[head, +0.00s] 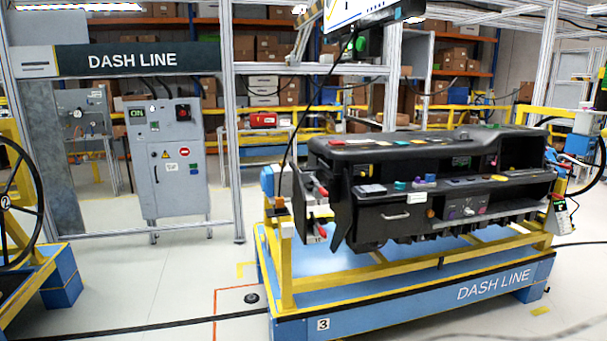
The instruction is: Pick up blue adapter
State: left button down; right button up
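A black dashboard module (350,212) sits on a blue and yellow stand right of centre. Several small coloured parts lie on its shelf. A small blue part (430,178) is near the middle of that shelf, beside a purple one; it may be the blue adapter, but it is too small to be sure. A teal part (400,185) lies to its left. Neither of my grippers shows in the head view.
The blue stand (410,310) marked DASH LINE carries the module. A grey control cabinet (165,170) stands at the left behind it. A hanging screen (365,18) and a black cable are above the module. Floor is open left of the stand, with a dark cable across it.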

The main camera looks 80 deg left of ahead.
aim_at(430, 178)
jog(key=u, duration=1.75)
